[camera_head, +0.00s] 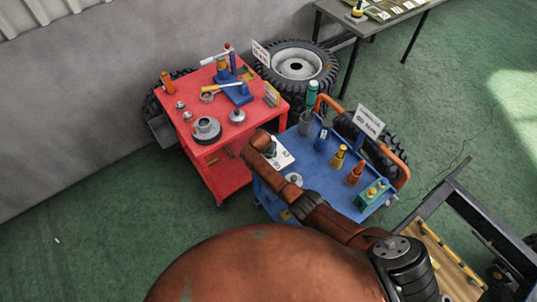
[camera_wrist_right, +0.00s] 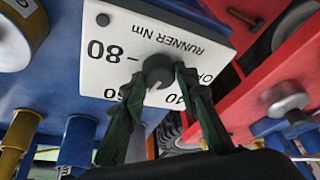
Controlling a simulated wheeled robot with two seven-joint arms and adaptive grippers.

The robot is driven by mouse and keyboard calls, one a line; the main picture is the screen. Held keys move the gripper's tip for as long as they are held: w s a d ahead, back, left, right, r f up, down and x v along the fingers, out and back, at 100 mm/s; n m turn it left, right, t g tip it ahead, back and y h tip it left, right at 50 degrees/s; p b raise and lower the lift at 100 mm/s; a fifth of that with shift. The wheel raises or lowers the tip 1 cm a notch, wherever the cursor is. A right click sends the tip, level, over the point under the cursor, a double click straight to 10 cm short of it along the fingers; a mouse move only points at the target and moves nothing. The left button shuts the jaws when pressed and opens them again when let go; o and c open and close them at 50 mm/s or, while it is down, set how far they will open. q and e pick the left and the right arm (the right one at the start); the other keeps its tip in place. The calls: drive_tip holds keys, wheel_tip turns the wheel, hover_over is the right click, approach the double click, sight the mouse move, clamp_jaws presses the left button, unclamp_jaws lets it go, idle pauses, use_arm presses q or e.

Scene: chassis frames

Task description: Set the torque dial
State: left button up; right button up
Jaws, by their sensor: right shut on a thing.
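The torque dial is a dark round knob (camera_wrist_right: 158,70) on a white plate (camera_wrist_right: 120,48) marked "RUNNER Nm", seen upside down in the right wrist view. The numbers 80 and 40 show on the plate; others are partly covered by my fingers. My right gripper (camera_wrist_right: 160,82) has a dark green finger on each side of the knob and is shut on it. A small pale mark shows on the knob's lower edge, but the exact setting is hard to read. In the head view the white plate (camera_head: 284,153) lies on the blue cart, partly hidden by my right arm. My left gripper is out of view.
The blue cart (camera_head: 330,176) also carries a yellow bottle (camera_head: 338,157), an orange cone-shaped bottle (camera_head: 355,173) and a green box (camera_head: 372,194). A red cart (camera_head: 188,122) with tools stands close on its left. Tyres stand behind. Green floor is free at left.

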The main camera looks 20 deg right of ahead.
drive_tip(key=shift+a+f+m+g+b, duration=0.2)
drive_tip(key=shift+f+m+g+b, duration=0.1)
drive_tip(key=shift+m+b, duration=0.5)
drive_tip(key=m+g+b, duration=0.1)
drive_tip(key=m+b, duration=0.3)
drive_tip(key=b, duration=0.1)
drive_tip(key=m+g+h+b, duration=0.1)
drive_tip(key=m+g+b, duration=0.1)
drive_tip(key=m+b, duration=0.2)
drive_tip(key=m+g+b, duration=0.1)
drive_tip(key=m+b, duration=0.4)
drive_tip(key=b, duration=0.3)
drive_tip(key=shift+w+f+g+h, duration=0.15)
drive_tip(key=shift+w+g+h, duration=0.15)
drive_tip(key=shift+h, duration=0.1)
drive_tip(key=shift+d+m+g+b, duration=0.1)
drive_tip(key=shift+m+g+b, duration=0.2)
drive_tip(key=shift+m+b, duration=0.65)
drive_tip(key=shift+r, duration=0.2)
drive_tip(key=shift+s, duration=0.1)
drive_tip(key=o, duration=1.1)
drive_tip(key=shift+r, duration=0.15)
drive_tip(key=shift+o, duration=0.2)
